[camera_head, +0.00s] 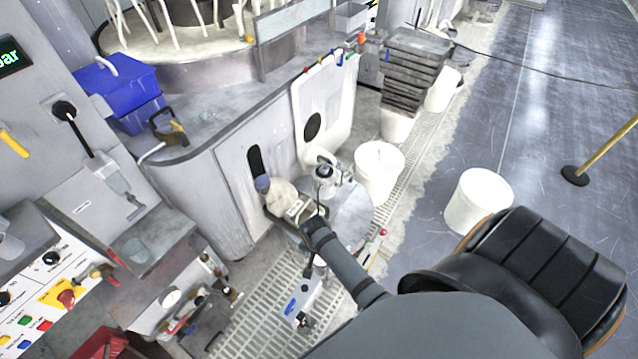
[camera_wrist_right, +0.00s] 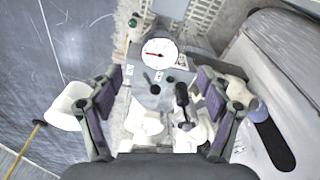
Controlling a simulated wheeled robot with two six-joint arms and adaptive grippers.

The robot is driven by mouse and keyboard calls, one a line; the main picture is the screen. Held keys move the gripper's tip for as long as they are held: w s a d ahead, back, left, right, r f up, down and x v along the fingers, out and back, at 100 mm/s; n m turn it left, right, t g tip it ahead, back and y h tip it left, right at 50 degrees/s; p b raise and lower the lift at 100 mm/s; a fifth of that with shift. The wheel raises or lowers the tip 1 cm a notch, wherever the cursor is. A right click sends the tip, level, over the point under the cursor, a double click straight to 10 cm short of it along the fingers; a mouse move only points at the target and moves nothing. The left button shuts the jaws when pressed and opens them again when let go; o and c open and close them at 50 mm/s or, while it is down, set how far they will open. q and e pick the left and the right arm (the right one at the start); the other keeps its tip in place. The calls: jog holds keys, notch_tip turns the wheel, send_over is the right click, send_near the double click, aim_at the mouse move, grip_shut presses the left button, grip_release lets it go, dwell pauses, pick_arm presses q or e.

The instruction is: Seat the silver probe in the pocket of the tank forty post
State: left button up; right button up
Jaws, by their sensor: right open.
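My right gripper (camera_wrist_right: 160,82) is open in the right wrist view, with one finger at each side of the picture and a wide gap between them. Below the gap is a grey plate (camera_wrist_right: 152,98) with dark round holes. A black-handled upright piece (camera_wrist_right: 182,94) stands at its right side, near the right finger. I cannot tell whether it is the silver probe, and cannot identify the tank forty post with certainty. In the head view my right arm reaches from lower right to the round grey table (camera_head: 352,215); its wrist (camera_head: 316,228) hides part of that area. My left gripper is not in view.
A white-faced dial gauge (camera_wrist_right: 160,53) stands beyond the plate. White buckets (camera_head: 379,170) and (camera_head: 478,201) stand right of the table. A grey cabinet (camera_head: 215,190) borders the left. A stack of dark trays (camera_head: 412,70) stands behind. The floor at right is mostly clear.

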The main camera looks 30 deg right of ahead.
jog(key=r, duration=0.3)
jog(key=shift+s+a, duration=0.15)
jog(key=shift+a, duration=0.05)
dwell(0.5)
